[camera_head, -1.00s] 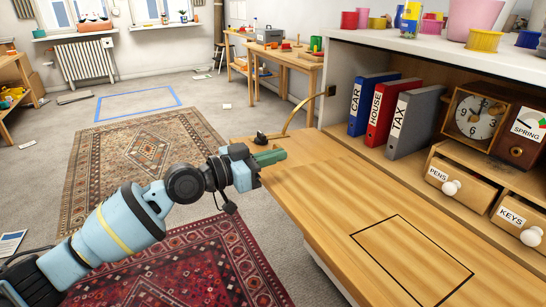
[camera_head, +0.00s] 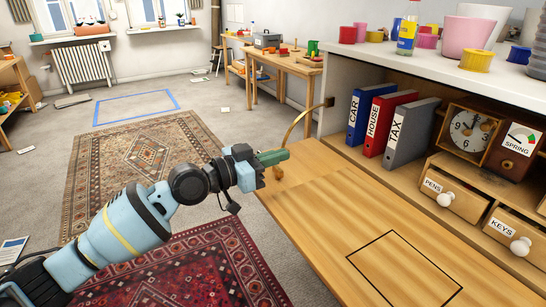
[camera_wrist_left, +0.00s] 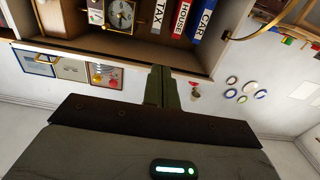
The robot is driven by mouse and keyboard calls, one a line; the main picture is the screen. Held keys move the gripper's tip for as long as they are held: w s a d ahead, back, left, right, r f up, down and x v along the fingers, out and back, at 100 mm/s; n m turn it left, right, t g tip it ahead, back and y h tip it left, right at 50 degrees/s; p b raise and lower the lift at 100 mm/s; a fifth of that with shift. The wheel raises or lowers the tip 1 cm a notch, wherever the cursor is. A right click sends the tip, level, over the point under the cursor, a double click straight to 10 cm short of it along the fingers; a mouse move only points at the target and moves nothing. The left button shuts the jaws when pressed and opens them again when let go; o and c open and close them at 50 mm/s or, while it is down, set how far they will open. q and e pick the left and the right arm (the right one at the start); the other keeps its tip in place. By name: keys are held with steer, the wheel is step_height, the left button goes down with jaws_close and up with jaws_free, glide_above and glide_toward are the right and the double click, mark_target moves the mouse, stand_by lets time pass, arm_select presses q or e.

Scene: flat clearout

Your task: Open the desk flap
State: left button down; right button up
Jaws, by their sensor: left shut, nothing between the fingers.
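The desk flap (camera_head: 330,215) is a wide light-wood board with a thin dark square outline on it. It is folded down and looks about level, reaching out from the front of the desk. A curved brass stay (camera_head: 297,122) runs from the desk's side to the flap's far edge; it also shows in the wrist view (camera_wrist_left: 258,27). My left gripper (camera_head: 272,157) is shut and empty, with green fingers at the flap's far left corner, partly hiding it. I cannot tell whether they touch it. In the wrist view the shut fingers (camera_wrist_left: 159,88) point towards the desk interior. My right gripper is not in view.
Inside the desk are blue, red and grey binders (camera_head: 404,135), a clock (camera_head: 470,130) and labelled drawers (camera_head: 456,194). Pots and cups (camera_head: 475,30) stand on the top shelf. Rugs (camera_head: 205,262) cover the floor to the left. The flap's surface is bare.

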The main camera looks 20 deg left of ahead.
arm_select(q)
steer(key=s+a+f+b, duration=0.3)
steer(key=s+a, duration=0.2)
steer(key=s, duration=0.2)
steer(key=shift+s+a+f+b, duration=0.2)
steer(key=shift+s+a+b, duration=0.05)
steer(key=shift+a+b, duration=0.15)
steer(key=shift+f, duration=0.1)
